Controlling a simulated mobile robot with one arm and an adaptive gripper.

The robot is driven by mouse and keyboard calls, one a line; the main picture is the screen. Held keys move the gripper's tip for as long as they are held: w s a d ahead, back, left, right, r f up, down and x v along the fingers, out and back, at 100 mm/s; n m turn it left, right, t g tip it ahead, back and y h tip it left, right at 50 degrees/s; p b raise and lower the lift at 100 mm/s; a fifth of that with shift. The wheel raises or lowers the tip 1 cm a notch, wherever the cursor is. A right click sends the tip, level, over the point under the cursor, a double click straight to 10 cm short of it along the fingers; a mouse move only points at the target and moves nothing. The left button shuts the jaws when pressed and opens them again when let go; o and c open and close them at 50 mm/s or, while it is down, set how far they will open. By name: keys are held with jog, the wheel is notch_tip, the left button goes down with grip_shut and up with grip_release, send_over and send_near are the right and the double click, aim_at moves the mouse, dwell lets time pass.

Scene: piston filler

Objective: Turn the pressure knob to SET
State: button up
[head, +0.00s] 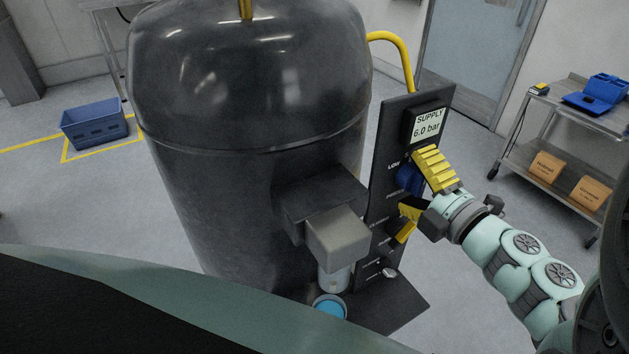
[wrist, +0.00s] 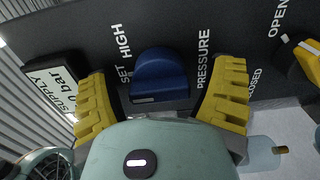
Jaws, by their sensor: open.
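The blue pressure knob (wrist: 160,72) is on the dark control panel (head: 388,140), below the supply display. In the wrist view it lies between the fingers of my gripper (wrist: 164,74), one yellow finger on each side. The fingers are open, with a gap to the knob on both sides. "SET" and "HIGH" are printed left of and above the knob, and "PRESSURE" is to its right. The knob's pointer is not clear, so I cannot tell its setting. In the head view my gripper (head: 414,186) is at the panel and partly covers the blue knob (head: 405,178).
The supply display (head: 428,124) reads 6.0 bar. A yellow lever (wrist: 303,55) lies near "OPEN" and "CLOSED" at the right. A large dark tank (head: 250,150) stands left of the panel, with a grey block (head: 338,238) in front. A cart (head: 545,130) stands at the right.

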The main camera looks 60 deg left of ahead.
jog(key=shift+d, duration=0.6)
jog(key=d, duration=1.1)
jog(key=shift+s, duration=0.45)
jog(key=shift+a, duration=0.1)
